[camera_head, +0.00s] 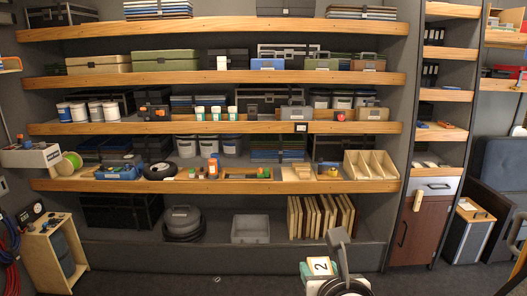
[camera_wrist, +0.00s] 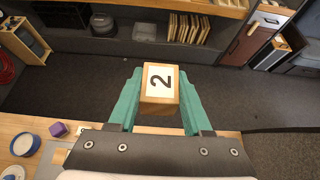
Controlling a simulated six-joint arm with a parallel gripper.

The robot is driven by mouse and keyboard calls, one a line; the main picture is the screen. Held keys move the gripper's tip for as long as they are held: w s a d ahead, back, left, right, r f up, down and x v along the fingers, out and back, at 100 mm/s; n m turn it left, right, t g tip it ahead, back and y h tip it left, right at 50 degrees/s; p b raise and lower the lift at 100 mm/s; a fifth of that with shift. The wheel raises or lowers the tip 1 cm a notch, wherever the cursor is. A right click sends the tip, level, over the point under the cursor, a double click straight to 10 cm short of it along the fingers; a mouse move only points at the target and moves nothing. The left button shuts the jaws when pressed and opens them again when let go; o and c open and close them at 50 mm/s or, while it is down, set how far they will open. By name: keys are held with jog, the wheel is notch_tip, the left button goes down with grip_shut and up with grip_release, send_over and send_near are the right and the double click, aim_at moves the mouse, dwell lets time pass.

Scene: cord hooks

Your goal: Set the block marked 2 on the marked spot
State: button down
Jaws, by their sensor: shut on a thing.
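The block marked 2 (camera_wrist: 160,82) is a wooden block with a white face and a black 2. My gripper (camera_wrist: 160,76) has teal fingers on both sides of it, shut on it in the wrist view. In the head view the block (camera_head: 319,266) shows at the bottom, right of the middle, in front of the shelves. Beneath it in the wrist view is dark floor, beyond the wooden table edge. I cannot make out the marked spot in either view.
Loaded wooden shelves (camera_head: 215,128) fill the back.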

aim_at(314, 258)
jog(key=r+n+y, duration=0.1)
jog(key=r, duration=0.1)
jog(key=w+r+n+y, duration=0.1)
jog(key=w+r+y, duration=0.1)
jog(key=r, duration=0.1)
jog(key=shift+r+n+g, duration=0.3)
jog(key=shift+r+n, duration=0.05)
jog(key=shift+n, duration=0.05)
jog(key=shift+w+a+f+n+y, duration=0.1)
jog(key=shift+a+n+y, duration=0.3)
jog(key=shift+n+y, duration=0.3)
jog(key=a+f+n+g+y, duration=0.75)
jog(key=a+f+n, duration=0.25)
jog(key=a+f, duration=0.25)
jog(key=shift+s+a+f+n+g+h, duration=0.5)
jog(key=shift+s+a+f+n+g, duration=1.55)
jog(key=shift+f, duration=1.65)
jog(key=shift+s+a+f+n+g+h, duration=0.55)
jog(key=shift+s+a+f+n+g, duration=1.3)
jog(key=shift+f, duration=1.85)
jog(key=shift+s+a+f+n+g+h, duration=0.5)
jog(key=shift+s+a+f+n+g, duration=1.4)
jog(key=shift+f, duration=1.8)
jog(key=shift+s+d+f+n+g, duration=0.1)
jog(key=shift+d+f+n+g, duration=0.3)
jog(key=shift+f+n+g, duration=0.2)
